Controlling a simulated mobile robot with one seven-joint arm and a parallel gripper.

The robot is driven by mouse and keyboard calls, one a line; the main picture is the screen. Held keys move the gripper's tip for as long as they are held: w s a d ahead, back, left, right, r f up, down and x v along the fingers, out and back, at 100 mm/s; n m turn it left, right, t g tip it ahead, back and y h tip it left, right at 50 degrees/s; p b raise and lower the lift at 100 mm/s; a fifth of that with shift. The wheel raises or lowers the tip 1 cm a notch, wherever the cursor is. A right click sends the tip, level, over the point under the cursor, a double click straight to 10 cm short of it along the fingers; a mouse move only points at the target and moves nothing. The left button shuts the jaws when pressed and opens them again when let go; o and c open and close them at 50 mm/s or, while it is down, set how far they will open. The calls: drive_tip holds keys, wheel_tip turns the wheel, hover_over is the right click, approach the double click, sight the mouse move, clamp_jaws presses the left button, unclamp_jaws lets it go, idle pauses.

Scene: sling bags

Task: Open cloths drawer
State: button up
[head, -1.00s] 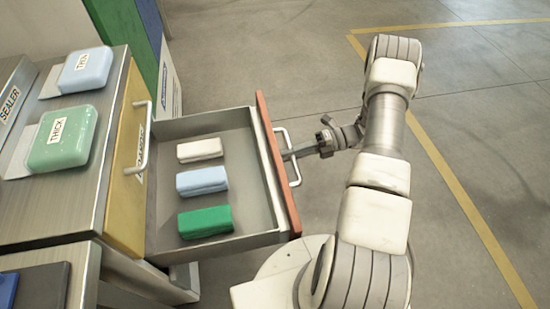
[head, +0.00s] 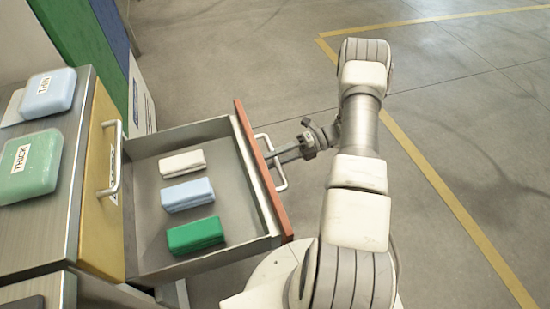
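The cloths drawer (head: 232,216) is pulled well out of the cabinet. Its red-orange front (head: 262,175) faces my arm. Inside lie a white cloth (head: 183,163), a light blue cloth (head: 187,194) and a green cloth (head: 195,235), in a row and apart. My gripper (head: 277,158) is at the metal bar handle (head: 283,181) on the drawer front, with its fingers reaching the bar. The fingers look close together around the handle, though the tips are small and partly hidden by it.
A closed yellow drawer front (head: 101,185) with its own handle (head: 117,160) sits above the open drawer. Blue (head: 48,93) and green (head: 36,165) packs lie on the cabinet top. Open floor (head: 460,110) with yellow lines lies to the right.

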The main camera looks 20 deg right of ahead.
drive_tip(key=shift+d, duration=0.1)
drive_tip(key=p+v, duration=0.1)
drive_tip(key=v, duration=1.6)
drive_tip(key=shift+s, duration=0.15)
drive_tip(key=shift+d, duration=0.1)
